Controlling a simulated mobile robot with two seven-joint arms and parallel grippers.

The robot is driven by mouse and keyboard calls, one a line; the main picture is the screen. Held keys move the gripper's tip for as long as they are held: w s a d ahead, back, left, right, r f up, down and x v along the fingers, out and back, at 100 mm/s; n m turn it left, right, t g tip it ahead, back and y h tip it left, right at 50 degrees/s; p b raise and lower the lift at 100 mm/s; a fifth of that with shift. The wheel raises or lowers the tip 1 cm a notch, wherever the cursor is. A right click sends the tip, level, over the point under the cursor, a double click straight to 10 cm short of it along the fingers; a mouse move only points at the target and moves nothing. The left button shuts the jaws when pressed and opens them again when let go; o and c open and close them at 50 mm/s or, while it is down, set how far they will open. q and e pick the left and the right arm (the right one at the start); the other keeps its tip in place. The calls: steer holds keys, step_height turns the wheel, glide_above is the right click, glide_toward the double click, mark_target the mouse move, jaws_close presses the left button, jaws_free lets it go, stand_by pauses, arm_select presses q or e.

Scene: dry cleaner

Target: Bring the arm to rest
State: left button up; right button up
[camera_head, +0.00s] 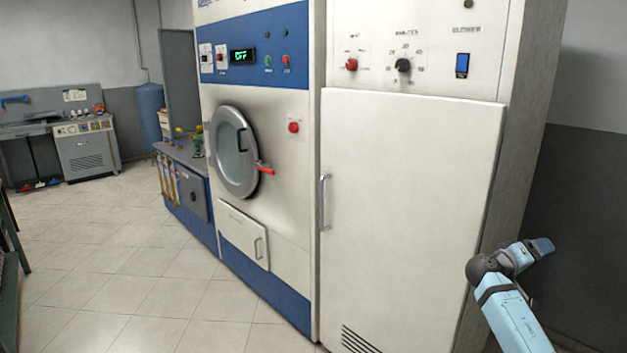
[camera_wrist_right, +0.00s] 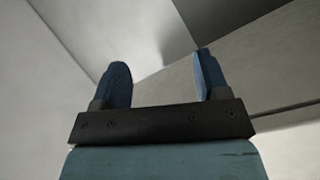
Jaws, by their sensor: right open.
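My right arm (camera_head: 510,312) comes in at the lower right of the head view. It is light blue with a dark joint. My right gripper (camera_head: 541,246) is at its end, beside the right edge of the tall white cabinet, and points to the right. In the right wrist view my right gripper (camera_wrist_right: 163,82) shows two dark blue fingers set well apart, with nothing between them. Behind the fingers are only plain grey and pale surfaces. My left gripper is not in the head view.
The tall white cabinet (camera_head: 410,190) stands close on the right, its door shut. A blue and white machine with a round door (camera_head: 236,152) stands left of it. A workbench (camera_head: 183,153) and a blue tank (camera_head: 150,112) are farther back. The tiled floor (camera_head: 110,260) is clear at left.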

steer(key=w+a+f+n+t+y, duration=0.5)
steer(key=w+a+t+y, duration=0.1)
steer(key=w+t+y, duration=0.25)
steer(key=w+a+r+t+y, duration=0.3)
steer(key=w+a+t+y, duration=0.2)
steer(key=a+y, duration=0.3)
steer(key=s+a+f+n+g+y, duration=0.1)
steer(key=s+a+f, duration=0.45)
steer(key=f, duration=0.25)
steer(key=s+a+f+n+g+y, duration=0.1)
steer(key=s+a+f, duration=0.3)
steer(key=s+f, duration=0.3)
steer(key=s+a+f+g+y, duration=0.1)
steer(key=s+a+f, duration=0.35)
steer(key=s, duration=0.25)
steer(key=s+a+f+g, duration=0.1)
steer(key=s+a+f, duration=0.2)
steer(key=s+f, duration=0.3)
steer(key=s+a+f+g+y, duration=0.15)
steer(key=s+a, duration=0.25)
steer(key=s, duration=0.7)
steer(key=s+a+f+g, duration=0.1)
steer(key=s+a+f, duration=0.25)
steer(key=s, duration=0.75)
step_height(320, 180, up, 12)
steer(key=s+p, duration=0.2)
steer(key=p, duration=1)
steer(key=shift+s+a+m, duration=0.2)
steer(key=shift+a+m, duration=0.1)
steer(key=shift+a, duration=0.05)
